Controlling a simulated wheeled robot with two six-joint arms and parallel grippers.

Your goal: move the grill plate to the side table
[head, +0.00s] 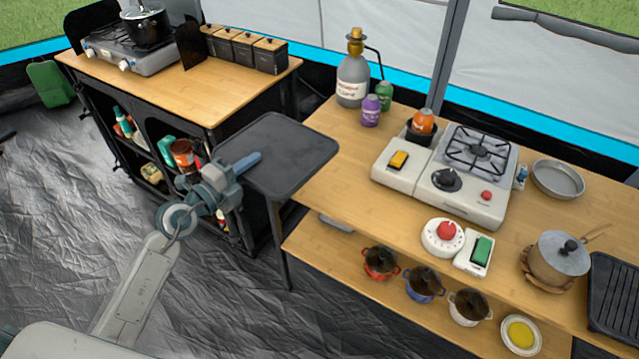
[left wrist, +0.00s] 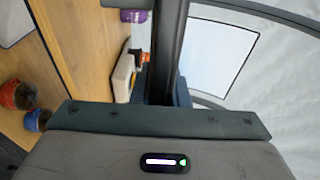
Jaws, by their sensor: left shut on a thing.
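The grill plate, as I take it, is the flat dark grey plate (head: 285,150) with rounded corners in the head view. My left gripper (head: 247,162) is shut on its left edge. The plate spans the gap between the left counter (head: 190,88) and the wooden table (head: 335,190), covering the table's near left corner. In the left wrist view the plate (left wrist: 168,45) is a dark bar seen edge-on, leading away from the blue fingers. Which surface is the side table is not clear. My right gripper is not in view.
A tall grey bottle (head: 352,80) and small purple (head: 370,110) and green bottles stand just right of the plate. A white stove (head: 462,200) is further right. A black ridged pan (head: 612,305) lies at the right edge. Several pots (head: 424,284) stand on the lower shelf.

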